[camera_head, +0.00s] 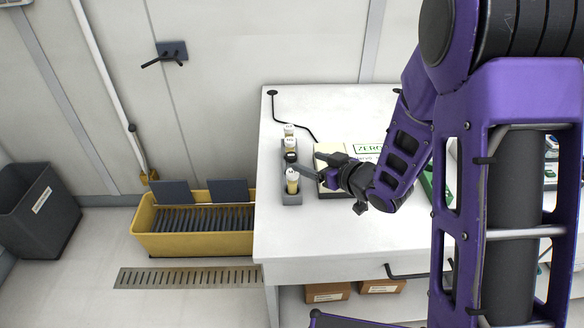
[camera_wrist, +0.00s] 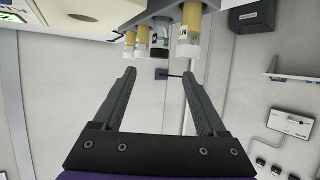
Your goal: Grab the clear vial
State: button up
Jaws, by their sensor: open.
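Several vials stand in a grey rack (camera_head: 291,199) near the left edge of the white table. The nearest vial (camera_head: 292,181) has yellowish contents and a white cap; two more white-capped vials (camera_head: 290,143) stand farther back. A dark-capped vial (camera_head: 291,157) stands between them. In the wrist view, the vials hang upside down at the top: a large yellowish one (camera_wrist: 190,32), two smaller ones (camera_wrist: 143,42) and a dark-capped one (camera_wrist: 160,46).
A balance with a display reading "ZERO" (camera_head: 368,149) stands right of the rack, partly behind my arm. A yellow bin (camera_head: 195,241) sits on the floor left of the table (camera_head: 320,232). A black cable (camera_head: 290,122) lies behind the rack. The table's front left is clear.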

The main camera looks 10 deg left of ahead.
aim_at(291, 155)
jog(key=x, duration=0.9)
jog(key=shift+w+a+f, duration=0.1)
jog(key=shift+f, duration=0.05)
grip_shut()
